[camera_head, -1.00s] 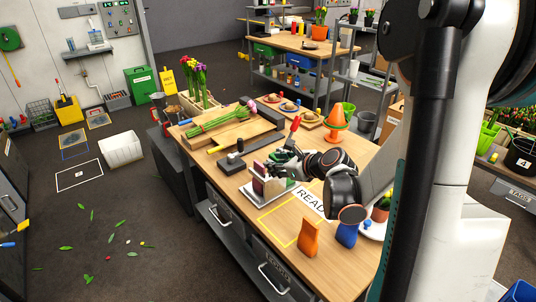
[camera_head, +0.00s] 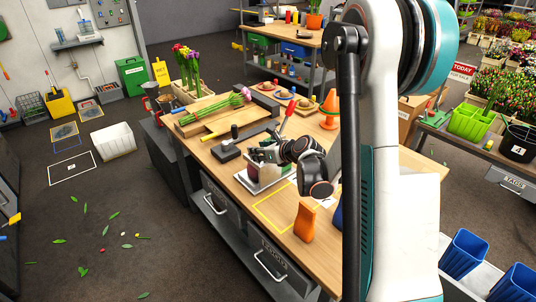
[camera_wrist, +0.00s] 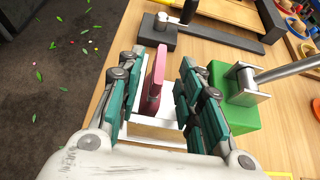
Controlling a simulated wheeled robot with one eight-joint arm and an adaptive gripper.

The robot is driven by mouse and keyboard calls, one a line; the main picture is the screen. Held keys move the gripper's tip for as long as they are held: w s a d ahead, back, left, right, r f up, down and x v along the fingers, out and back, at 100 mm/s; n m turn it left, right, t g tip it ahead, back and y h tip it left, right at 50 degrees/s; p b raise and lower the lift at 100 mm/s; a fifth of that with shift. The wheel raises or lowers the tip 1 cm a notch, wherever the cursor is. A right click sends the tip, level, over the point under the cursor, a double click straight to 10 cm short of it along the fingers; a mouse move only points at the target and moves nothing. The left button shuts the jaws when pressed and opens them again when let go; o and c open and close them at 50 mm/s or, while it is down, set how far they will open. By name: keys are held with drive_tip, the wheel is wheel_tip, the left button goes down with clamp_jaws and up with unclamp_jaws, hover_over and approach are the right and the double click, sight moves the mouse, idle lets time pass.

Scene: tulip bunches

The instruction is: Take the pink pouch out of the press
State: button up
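The pink pouch (camera_wrist: 154,82) stands upright and edge-on in the press, between my gripper's fingers in the wrist view. My gripper (camera_wrist: 157,66) is open around it, with a visible gap on each side. The press shows a green block (camera_wrist: 232,100) with a metal lever to the right of my right finger, and a pale base below the pouch. In the head view my gripper (camera_head: 268,155) is over the press base (camera_head: 262,186), and the pouch is largely hidden there. The press lever has a red handle (camera_head: 287,108).
A dark tool (camera_head: 228,149) with an upright handle stands just behind the press. Tulips (camera_head: 222,108) lie on a wooden board farther back. An orange pouch (camera_head: 304,222) and part of a blue one (camera_head: 337,212) stand in front. The yellow-outlined area (camera_head: 275,215) has free room.

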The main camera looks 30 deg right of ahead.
drive_tip(key=shift+x, duration=0.95)
clamp_jaws()
drive_tip(key=shift+r, duration=0.2)
